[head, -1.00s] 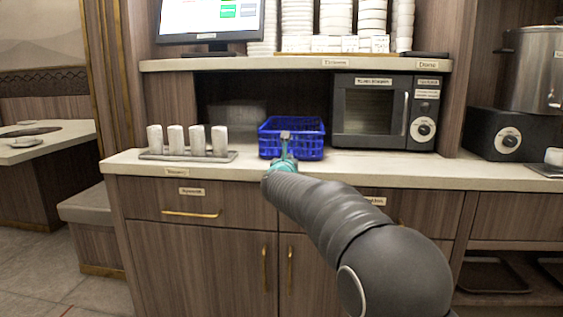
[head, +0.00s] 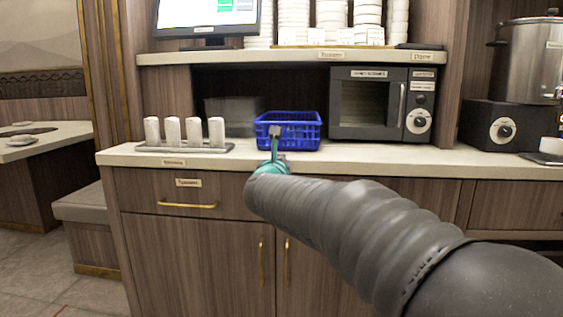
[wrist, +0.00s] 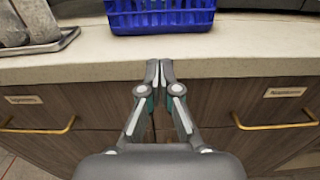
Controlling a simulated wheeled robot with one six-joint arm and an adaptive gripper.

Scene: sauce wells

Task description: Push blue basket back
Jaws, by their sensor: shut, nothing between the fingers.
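The blue basket (head: 301,134) is an open plastic crate with slotted walls. It stands upright on the counter, left of the microwave and under the shelf. The lower part of its front wall also shows in the wrist view (wrist: 160,18), at the top. My gripper (head: 275,131) is in front of the basket and hides a small part of its front wall in the head view. In the wrist view my gripper (wrist: 160,70) has its fingertips together, with nothing between them. They are near the counter's front edge, with a visible gap to the basket.
The counter (head: 400,162) is bare in front of the basket. A microwave (head: 366,104) stands to its right. A tray (head: 185,148) with several white upright holders is to its left. The shelf (head: 290,57) above carries a monitor (head: 205,18) and stacked dishes. Drawers with gold handles are below.

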